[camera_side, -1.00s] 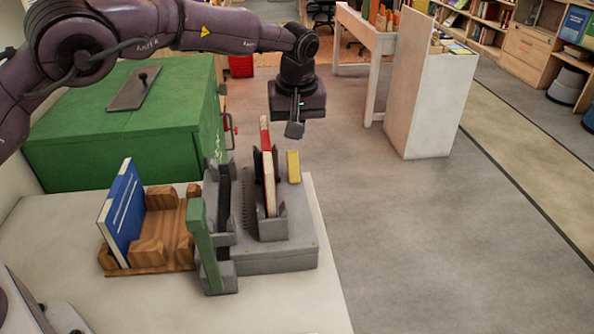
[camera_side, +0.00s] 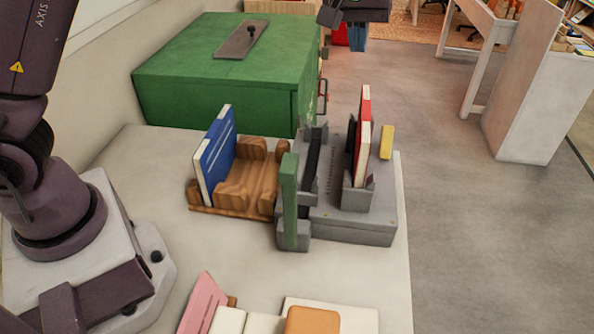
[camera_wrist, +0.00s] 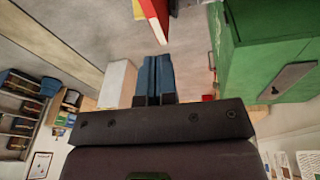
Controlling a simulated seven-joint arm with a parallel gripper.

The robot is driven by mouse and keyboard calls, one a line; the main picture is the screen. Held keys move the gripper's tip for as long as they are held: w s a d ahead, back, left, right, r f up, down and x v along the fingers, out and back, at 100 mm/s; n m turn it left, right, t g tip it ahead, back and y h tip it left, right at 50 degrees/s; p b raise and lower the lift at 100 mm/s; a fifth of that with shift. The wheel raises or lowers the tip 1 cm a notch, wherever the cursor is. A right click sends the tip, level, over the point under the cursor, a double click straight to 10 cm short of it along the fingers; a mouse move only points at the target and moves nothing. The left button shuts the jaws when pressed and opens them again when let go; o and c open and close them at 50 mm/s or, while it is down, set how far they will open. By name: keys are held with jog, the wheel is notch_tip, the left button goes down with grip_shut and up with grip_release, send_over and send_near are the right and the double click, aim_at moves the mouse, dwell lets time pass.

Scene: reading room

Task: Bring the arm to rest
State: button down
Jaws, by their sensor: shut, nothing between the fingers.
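My gripper (camera_side: 357,38) is at the top edge of the side view, partly cut off, beyond and apart from the books on the table. In the wrist view its two blue-grey fingers (camera_wrist: 154,78) are together with nothing between them. A red and white book (camera_side: 362,135) stands upright in the grey fixture (camera_side: 345,229). Its end also shows at the top of the wrist view (camera_wrist: 156,16). A blue book (camera_side: 216,155) leans in the wooden rack (camera_side: 262,180) to the left. Most of my arm is outside the side view.
A green cabinet (camera_side: 232,75) stands behind the table (camera_side: 380,280). A green upright bar (camera_side: 289,205) and a small yellow block (camera_side: 386,142) are at the fixture. The floor to the right is open.

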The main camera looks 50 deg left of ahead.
jog(key=s+a+r+m+t+h, duration=0.1)
jog(key=s+a+r+m, duration=0.2)
jog(key=s, duration=0.8)
jog(key=s+a+r+m+t, duration=0.15)
jog(key=s+r, duration=0.25)
jog(key=s, duration=0.6)
jog(key=s+f+m, duration=0.3)
jog(key=s, duration=0.5)
jog(key=shift+s+a+f+t+y, duration=0.3)
jog(key=shift+a+f+t, duration=0.05)
jog(key=shift+a, duration=0.1)
